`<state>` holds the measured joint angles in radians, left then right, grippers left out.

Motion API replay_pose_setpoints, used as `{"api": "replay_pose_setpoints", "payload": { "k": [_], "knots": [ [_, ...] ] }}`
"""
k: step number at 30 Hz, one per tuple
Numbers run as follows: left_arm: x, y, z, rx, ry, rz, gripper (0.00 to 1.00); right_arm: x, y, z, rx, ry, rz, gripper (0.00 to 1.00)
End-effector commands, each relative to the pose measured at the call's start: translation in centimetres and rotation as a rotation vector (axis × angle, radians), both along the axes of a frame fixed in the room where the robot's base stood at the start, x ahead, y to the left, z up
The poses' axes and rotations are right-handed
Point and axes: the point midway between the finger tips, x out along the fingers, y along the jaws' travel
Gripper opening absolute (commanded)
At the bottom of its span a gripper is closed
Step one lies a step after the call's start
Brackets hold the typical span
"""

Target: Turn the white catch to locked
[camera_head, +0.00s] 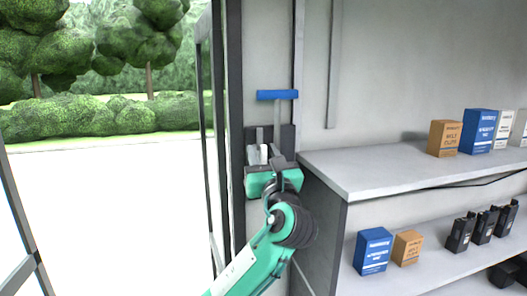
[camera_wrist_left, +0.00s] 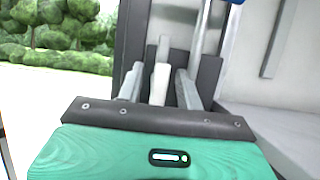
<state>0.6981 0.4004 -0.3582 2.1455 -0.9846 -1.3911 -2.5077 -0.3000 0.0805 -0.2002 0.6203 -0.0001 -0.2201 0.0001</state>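The white catch (camera_head: 264,154) is a small upright piece on a dark plate (camera_head: 287,138) fixed to the wall beside the door opening. It also shows in the left wrist view (camera_wrist_left: 160,84), with a grey upright bar behind it. My left gripper (camera_head: 265,161) is at the plate. In the left wrist view its two grey fingers (camera_wrist_left: 158,88) stand on either side of the catch, with narrow gaps showing. The fingers look open around the catch, and I cannot tell whether either touches it. My gripper body hides the catch's lower end. My right gripper is not in view.
A grey lever with a blue handle (camera_head: 277,95) rises just above the plate. A grey counter (camera_head: 375,168) juts out to the right, with boxes on it. A lower shelf (camera_head: 420,272) holds boxes and several black radios. The open doorway is to the left.

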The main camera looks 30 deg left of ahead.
Motion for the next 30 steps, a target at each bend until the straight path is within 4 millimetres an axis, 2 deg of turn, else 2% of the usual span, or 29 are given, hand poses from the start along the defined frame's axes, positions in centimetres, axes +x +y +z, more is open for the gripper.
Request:
{"api": "replay_pose_setpoints", "payload": {
  "k": [4, 5, 10, 20, 30],
  "knots": [
    [0.0, 0.0, 0.0, 0.0, 0.0, 0.0, 0.36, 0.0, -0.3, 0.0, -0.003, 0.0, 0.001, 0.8],
    [0.0, 0.0, 0.0, 0.0, 0.0, 0.0, 0.32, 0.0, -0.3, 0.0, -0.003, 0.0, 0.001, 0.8],
    [0.0, 0.0, 0.0, 0.0, 0.0, 0.0, 0.0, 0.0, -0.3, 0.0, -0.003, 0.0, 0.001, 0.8],
    [0.0, 0.0, -0.1, -0.019, -0.022, 0.001, 0.0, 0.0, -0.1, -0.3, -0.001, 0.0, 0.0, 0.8],
    [-0.1, 0.0, -0.3, -0.156, -0.18, -0.001, 0.0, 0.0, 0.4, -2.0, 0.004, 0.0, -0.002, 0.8]
  ]
}}
